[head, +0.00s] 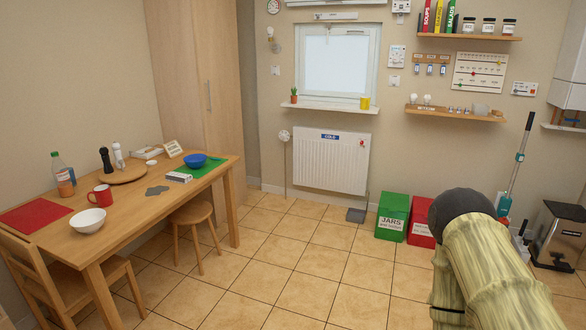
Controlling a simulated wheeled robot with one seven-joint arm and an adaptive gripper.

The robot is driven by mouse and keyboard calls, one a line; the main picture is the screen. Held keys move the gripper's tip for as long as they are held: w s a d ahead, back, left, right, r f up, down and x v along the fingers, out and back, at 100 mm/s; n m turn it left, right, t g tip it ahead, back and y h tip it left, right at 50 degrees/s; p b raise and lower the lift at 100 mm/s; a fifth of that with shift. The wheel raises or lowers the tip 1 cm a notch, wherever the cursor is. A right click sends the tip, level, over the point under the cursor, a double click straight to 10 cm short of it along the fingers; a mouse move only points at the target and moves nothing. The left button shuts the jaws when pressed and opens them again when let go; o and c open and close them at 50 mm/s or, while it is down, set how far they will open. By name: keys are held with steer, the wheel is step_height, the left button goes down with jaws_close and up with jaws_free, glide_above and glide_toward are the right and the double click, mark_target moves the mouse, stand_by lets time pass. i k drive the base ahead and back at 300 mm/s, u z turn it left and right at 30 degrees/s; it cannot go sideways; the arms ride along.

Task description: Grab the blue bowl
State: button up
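A small blue bowl (195,160) sits upright on the far end of the wooden table (142,219) at the left. It stands at the edge of a green mat (207,168), and no gripper is near it. My arm shows at the lower right of the head view, far from the table. My gripper is not in the picture, so I cannot see its fingers.
A white bowl (88,220), a red mug (101,196) and a bottle (63,175) stand on the table. A stool (193,216) and a chair (60,283) stand beside it. Green (393,216) and red (421,222) bins stand by the wall. The middle floor is clear.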

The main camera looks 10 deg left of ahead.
mark_target(195, 160)
steer(key=u, duration=0.2)
steer(key=i, duration=1.75)
steer(key=u, duration=0.6)
steer(key=i, duration=2.05)
steer(key=u, duration=0.35)
